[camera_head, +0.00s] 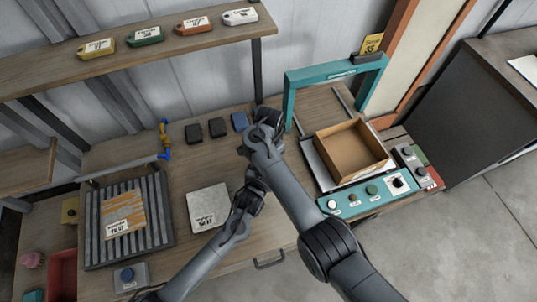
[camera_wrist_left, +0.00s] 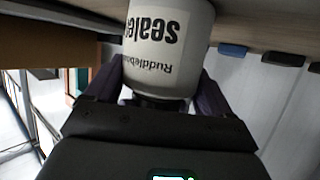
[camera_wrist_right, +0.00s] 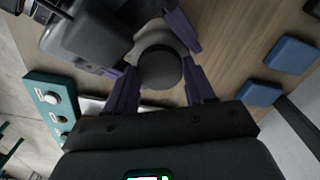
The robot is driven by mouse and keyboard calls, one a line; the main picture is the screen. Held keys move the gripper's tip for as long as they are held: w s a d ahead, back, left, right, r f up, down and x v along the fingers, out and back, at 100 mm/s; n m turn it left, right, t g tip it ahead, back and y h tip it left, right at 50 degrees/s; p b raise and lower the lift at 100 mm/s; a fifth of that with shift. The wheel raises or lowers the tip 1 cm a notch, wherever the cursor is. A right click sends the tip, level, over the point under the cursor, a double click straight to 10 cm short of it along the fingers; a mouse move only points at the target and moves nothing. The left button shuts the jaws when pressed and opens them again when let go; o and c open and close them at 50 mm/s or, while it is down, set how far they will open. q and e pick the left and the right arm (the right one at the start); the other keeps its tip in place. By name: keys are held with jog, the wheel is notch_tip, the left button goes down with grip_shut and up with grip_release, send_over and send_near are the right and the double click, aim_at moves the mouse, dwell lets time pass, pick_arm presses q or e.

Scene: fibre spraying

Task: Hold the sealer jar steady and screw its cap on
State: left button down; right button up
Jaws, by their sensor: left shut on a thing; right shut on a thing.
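The sealer jar (camera_wrist_left: 165,45) is a pale grey-white cylinder with a black "sealer" label, upside down in the left wrist view. My left gripper (camera_wrist_left: 162,85) is shut on it, one finger on each side. A dark band at the jar's lower picture edge is partly hidden by my gripper. In the right wrist view a round dark grey cap (camera_wrist_right: 160,68) lies between the purple fingers of my right gripper (camera_wrist_right: 160,85), which is shut on it. A lighter grey rim shows behind the cap; whether the threads are engaged cannot be told. In the head view my left gripper (camera_head: 252,185) and right gripper (camera_head: 262,122) hide jar and cap.
A teal-framed press (camera_head: 288,102) with an open cardboard box (camera_head: 327,140) and a button panel (camera_head: 345,203) stands right of my arms. A white labelled sheet (camera_head: 208,207) and a ribbed grey tray (camera_head: 163,222) lie left. Small dark and blue blocks (camera_head: 240,121) sit behind.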

jog(key=o, duration=1.2)
jog(key=shift+c, duration=0.2)
jog(key=shift+r, duration=2.25)
